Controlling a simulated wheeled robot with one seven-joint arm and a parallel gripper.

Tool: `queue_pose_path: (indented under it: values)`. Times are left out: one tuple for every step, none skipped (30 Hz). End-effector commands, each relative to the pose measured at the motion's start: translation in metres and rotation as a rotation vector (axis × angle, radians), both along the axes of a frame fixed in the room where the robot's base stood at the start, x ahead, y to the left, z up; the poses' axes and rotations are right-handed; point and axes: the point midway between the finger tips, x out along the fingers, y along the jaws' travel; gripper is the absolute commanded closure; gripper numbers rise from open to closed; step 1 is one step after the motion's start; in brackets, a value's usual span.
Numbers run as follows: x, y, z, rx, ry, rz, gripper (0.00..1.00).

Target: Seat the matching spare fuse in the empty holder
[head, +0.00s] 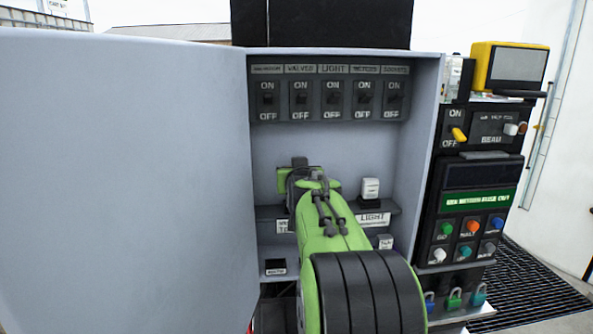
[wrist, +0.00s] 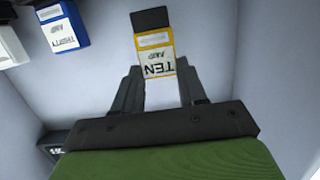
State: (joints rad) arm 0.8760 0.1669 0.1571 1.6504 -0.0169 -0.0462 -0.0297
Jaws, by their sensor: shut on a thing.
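My gripper (head: 300,178) is inside the open cabinet, seen from behind. In the wrist view, my gripper (wrist: 159,72) is shut on a fuse (wrist: 153,42) with a yellow-edged label reading "TEN AMP" and a dark end. A white fuse (head: 370,187) stands above the "LIGHT" label. A blue-and-white fuse (wrist: 65,27) marked "THIRTY" is at upper left in the wrist view.
Another pale fuse (head: 385,241) is low right, partly behind my arm. A row of ON/OFF switches (head: 332,97) lines the top. The grey door (head: 125,180) stands open at left. A panel with buttons and a green display (head: 478,199) is at right.

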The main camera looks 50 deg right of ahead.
Motion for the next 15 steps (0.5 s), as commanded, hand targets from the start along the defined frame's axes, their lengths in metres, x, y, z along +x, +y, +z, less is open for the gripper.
queue_pose_path:
  values:
    - [0.003, -0.003, 0.004, 0.001, 0.001, 0.0, 1.0]
    - [0.005, -0.005, 0.004, 0.001, 0.001, 0.0, 1.0]
    - [0.008, -0.007, 0.004, 0.0, 0.0, 0.0, 1.0]
    - [0.009, -0.008, 0.004, 0.0, 0.0, 0.0, 1.0]
    - [0.01, -0.008, 0.0, -0.001, -0.002, 0.0, 1.0]
    - [0.009, -0.007, -0.006, -0.002, -0.001, 0.0, 1.0]
    - [0.009, -0.007, -0.009, -0.002, -0.001, 0.001, 1.0]
    - [0.009, -0.007, -0.013, -0.002, -0.001, 0.001, 1.0]
    - [0.009, -0.007, -0.017, 0.0, -0.001, 0.001, 1.0]
    - [0.009, -0.007, -0.019, 0.0, -0.001, 0.001, 1.0]
    - [0.009, -0.007, -0.022, 0.0, -0.001, 0.001, 1.0]
    - [0.009, -0.007, -0.026, 0.0, -0.001, 0.001, 1.0]
    - [0.009, -0.007, -0.028, 0.0, -0.001, 0.001, 1.0]
    - [0.009, -0.007, -0.03, 0.0, -0.001, 0.001, 1.0]
    - [0.009, -0.007, -0.033, -0.001, -0.001, 0.0, 1.0]
